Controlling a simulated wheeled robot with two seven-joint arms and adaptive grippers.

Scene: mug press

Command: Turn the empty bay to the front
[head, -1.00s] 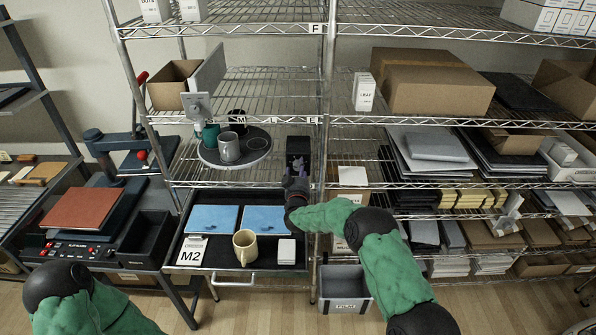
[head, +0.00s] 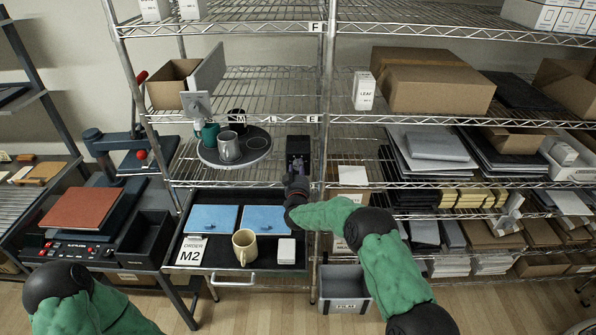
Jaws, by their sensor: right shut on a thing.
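A dark round turntable (head: 207,156) stands on the middle shelf. It carries a grey mug (head: 229,147) at the front, a teal mug (head: 209,134) at the left and a black mug (head: 237,119) at the back. Its empty bay (head: 257,143) shows as a ring on the right side. My right gripper (head: 297,178) is right of the turntable and apart from it. It is shut at a black box-like thing (head: 298,150); its fingertips are hard to make out. Only part of my left arm shows; its gripper is out of view.
Below, a pull-out tray (head: 222,268) holds two blue pads, a cream mug (head: 245,247), a white box (head: 286,250) and an order card (head: 190,251). A press (head: 100,190) stands at left. A cardboard box and upright grey panel (head: 206,75) stand behind the turntable.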

